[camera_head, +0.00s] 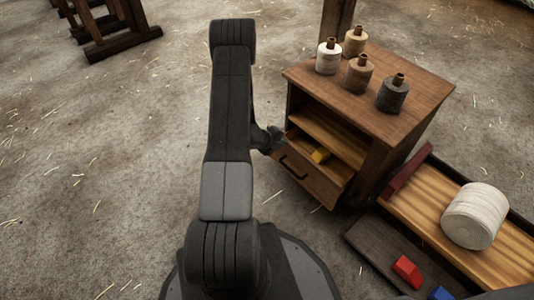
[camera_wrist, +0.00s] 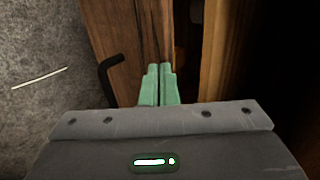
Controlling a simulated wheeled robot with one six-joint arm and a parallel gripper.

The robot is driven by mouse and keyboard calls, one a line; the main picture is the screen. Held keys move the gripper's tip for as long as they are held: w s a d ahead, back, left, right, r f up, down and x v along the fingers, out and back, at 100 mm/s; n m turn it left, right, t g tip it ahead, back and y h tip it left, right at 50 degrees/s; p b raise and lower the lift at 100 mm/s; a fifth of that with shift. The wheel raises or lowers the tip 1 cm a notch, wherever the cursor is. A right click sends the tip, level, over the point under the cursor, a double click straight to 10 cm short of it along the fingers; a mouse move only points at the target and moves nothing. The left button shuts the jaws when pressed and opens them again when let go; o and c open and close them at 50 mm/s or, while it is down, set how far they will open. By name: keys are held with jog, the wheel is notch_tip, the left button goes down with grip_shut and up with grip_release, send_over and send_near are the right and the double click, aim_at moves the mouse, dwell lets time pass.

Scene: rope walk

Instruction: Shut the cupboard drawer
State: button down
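The wooden cupboard (camera_head: 405,125) stands right of my arm. Its drawer (camera_head: 308,181) sticks out partway, with a yellow block (camera_head: 320,155) visible inside. A dark bar handle (camera_head: 294,167) is on the drawer front; the handle also shows left of my fingers in the wrist view (camera_wrist: 108,80). My gripper (camera_head: 283,137) is at the drawer's left end, partly hidden by my arm. In the wrist view my gripper's green fingers (camera_wrist: 159,72) are together with nothing seen between them, pointing at the drawer front (camera_wrist: 136,40). I cannot tell whether they touch it.
Several spools stand on the cupboard top, including a white one (camera_head: 328,57) and a dark one (camera_head: 392,93). A low wooden tray (camera_head: 500,245) with a big pale roll (camera_head: 475,215) lies at right, near red (camera_head: 407,271) and blue blocks (camera_head: 440,293).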

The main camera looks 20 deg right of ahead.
jog(key=w+d+p, duration=0.1)
jog(key=w+d, duration=0.2)
jog(key=d, duration=0.6)
jog(key=shift+w, duration=0.4)
jog(key=shift+r, duration=0.1)
